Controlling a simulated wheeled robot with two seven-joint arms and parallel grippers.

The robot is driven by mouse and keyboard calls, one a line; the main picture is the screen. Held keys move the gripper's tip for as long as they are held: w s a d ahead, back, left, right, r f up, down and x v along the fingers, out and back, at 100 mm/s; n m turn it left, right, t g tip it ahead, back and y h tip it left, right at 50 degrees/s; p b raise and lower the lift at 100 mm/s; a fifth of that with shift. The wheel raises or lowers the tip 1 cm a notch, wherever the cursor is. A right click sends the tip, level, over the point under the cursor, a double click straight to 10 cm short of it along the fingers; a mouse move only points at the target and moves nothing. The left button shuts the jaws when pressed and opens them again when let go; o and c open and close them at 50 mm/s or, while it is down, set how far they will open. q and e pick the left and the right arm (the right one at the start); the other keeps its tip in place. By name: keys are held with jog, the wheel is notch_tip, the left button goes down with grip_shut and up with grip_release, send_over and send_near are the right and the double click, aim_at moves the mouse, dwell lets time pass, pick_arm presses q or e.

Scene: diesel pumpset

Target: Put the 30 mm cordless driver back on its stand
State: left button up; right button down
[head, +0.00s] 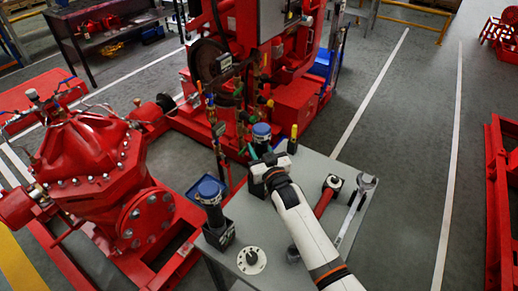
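Two upright cordless drivers with blue tops show in the head view. One driver (210,193) stands in a black holder (219,235) at the left front of the grey table. The other driver (262,131) is at the table's far left edge, its lower part hidden by my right gripper. I cannot read which is the 30 mm one. My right gripper (262,163) is just in front of the far driver, and its fingers are too small and dark to tell whether they grip it. My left gripper is out of view.
On the grey table (313,167) lie a red-handled tool (326,197) and a large spanner (355,210). A white disc with a black peg (251,261) is near the front. A yellow-topped tool (293,138) stands at the far edge. A red pump (100,180) is left.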

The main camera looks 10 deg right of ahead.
jog(key=shift+f+b, duration=0.75)
jog(key=shift+f, duration=0.1)
jog(key=c, duration=0.9)
grip_release()
jog(key=shift+o, duration=0.2)
jog(key=shift+s+f, duration=0.1)
jog(key=shift+f, duration=0.1)
jog(key=s+d+b, duration=0.1)
jog(key=s+d, duration=0.1)
jog(key=s, duration=0.9)
jog(key=shift+s+r, duration=0.15)
jog(key=shift+s, duration=0.25)
jog(key=shift+d, duration=0.1)
